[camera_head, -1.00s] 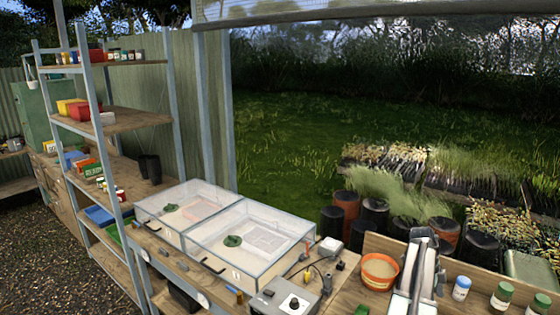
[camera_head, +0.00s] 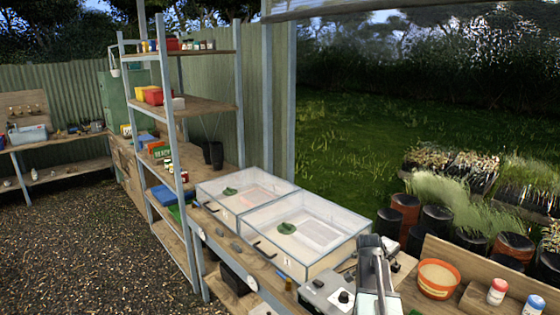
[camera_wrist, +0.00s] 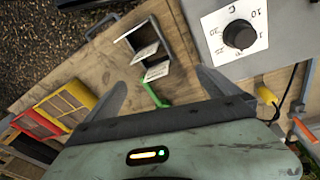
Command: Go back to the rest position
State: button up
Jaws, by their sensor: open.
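My gripper (camera_wrist: 160,79) is open in the wrist view, with its two dark grey fingers apart and nothing held between them. Below it is a wooden bench top (camera_wrist: 190,18). A green piece (camera_wrist: 155,95) and a small dark open holder with pale cards (camera_wrist: 145,50) show between and beyond the fingers. In the head view my arm stands upright at the bottom, right of centre, in front of the bench; the fingertips cannot be made out there.
A grey box with a dial (camera_wrist: 238,36) lies right of the fingers; red and yellow frames (camera_wrist: 55,112) lie left. Two clear-lidded boxes (camera_head: 310,232) stand on the bench. An orange pot (camera_head: 438,279) is right of my arm. A shelf rack (camera_head: 205,107) stands left; gravel floor (camera_head: 90,220) is free.

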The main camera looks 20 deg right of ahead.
jog(key=w+a+f+n+b, duration=0.1)
jog(key=a+n, duration=0.4)
jog(key=a, duration=0.7)
jog(key=w+a+f+n+t+y+b, duration=0.1)
jog(key=a+n, duration=0.5)
jog(key=a, duration=0.7)
jog(key=w+a+f+n+b, duration=0.1)
jog(key=a+n, duration=0.4)
jog(key=a, duration=0.7)
notch_tip(320, 180, down, 3)
jog(key=shift+w+a+r+n+t+y+b, duration=0.15)
jog(key=shift+a+n+t+y+b, duration=0.2)
jog(key=shift+b, duration=0.35)
jog(key=shift+a, duration=0.1)
